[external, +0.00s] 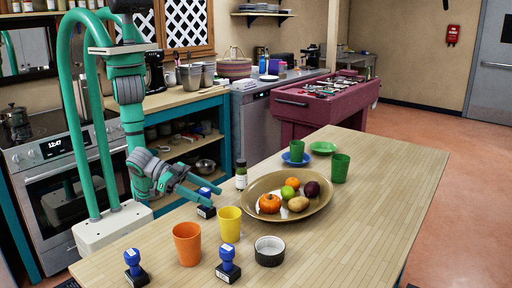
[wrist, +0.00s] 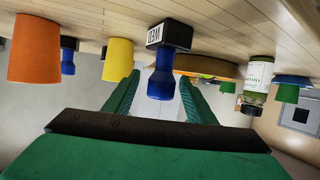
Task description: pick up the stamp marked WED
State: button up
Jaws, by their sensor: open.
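The WED stamp has a blue handle and a dark block with a white label. In the wrist view, which is upside down, the WED stamp (wrist: 170,36) hangs near the middle with its label readable. In the external view the stamp (external: 206,211) stands upright on the table beside the yellow cup. My gripper (external: 217,196) is open and empty at its handle, low over the table. In the wrist view the fingers of my gripper (wrist: 158,82) lie on either side of the handle. Whether they touch it, I cannot tell. The fingers partly hide the stamp in the external view.
Two other blue stamps (external: 135,268) (external: 228,262) stand nearer the front. A yellow cup (external: 229,225), an orange cup (external: 187,245), a dark bowl (external: 269,252), a bottle (external: 241,175) and a fruit platter (external: 322,205) surround the spot. The table's right side is clear.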

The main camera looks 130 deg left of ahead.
jog(key=shift+x, duration=1.5)
jog(key=shift+a, duration=0.1)
grip_shut()
jog(key=shift+r, duration=0.1)
